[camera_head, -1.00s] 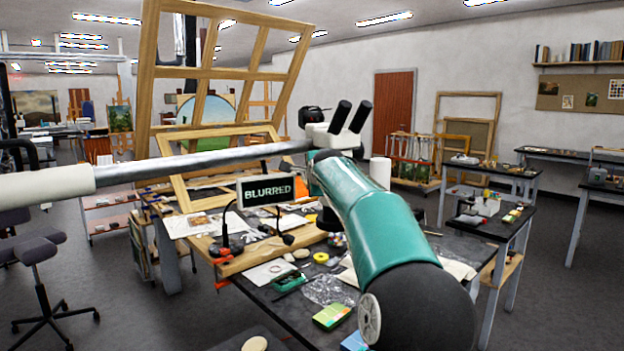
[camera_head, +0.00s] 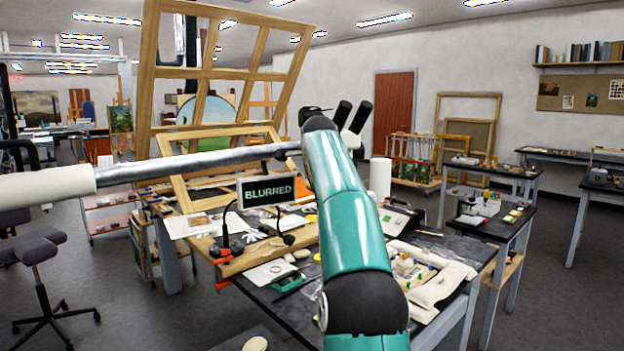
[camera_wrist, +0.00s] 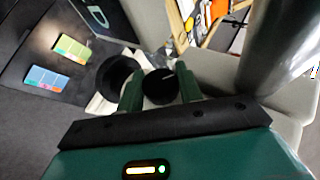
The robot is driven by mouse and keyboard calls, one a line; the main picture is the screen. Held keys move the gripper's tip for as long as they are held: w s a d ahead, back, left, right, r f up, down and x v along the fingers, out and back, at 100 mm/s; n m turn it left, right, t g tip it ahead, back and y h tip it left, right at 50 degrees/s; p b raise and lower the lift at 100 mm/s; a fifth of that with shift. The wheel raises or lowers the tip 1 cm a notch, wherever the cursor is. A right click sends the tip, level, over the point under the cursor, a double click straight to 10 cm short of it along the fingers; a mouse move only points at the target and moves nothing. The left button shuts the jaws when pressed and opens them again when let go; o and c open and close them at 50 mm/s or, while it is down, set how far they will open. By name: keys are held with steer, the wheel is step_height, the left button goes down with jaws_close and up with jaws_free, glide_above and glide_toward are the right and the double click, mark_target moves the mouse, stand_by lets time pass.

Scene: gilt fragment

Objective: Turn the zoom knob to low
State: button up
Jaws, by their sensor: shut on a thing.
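The black zoom knob (camera_wrist: 160,88) with a white mark sits between the two green fingers of my gripper (camera_wrist: 160,90) in the wrist view. My gripper is shut on it. A black round part (camera_wrist: 116,76), perhaps a lens, is just left of the fingers. In the head view the microscope's black eyepieces (camera_head: 357,118) stick out behind my teal arm, which hides my gripper, the knob and much of the microscope head. A metal boom (camera_head: 200,166) runs in from the left. A small dark sign (camera_head: 267,190) reads "BLURRED".
A wooden frame (camera_head: 150,80) stands tilted at the back.

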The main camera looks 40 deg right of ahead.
steer(key=o, duration=1)
steer(key=v, duration=1.3)
steer(key=shift+s+a+r, duration=0.2)
steer(key=shift+r, duration=0.1)
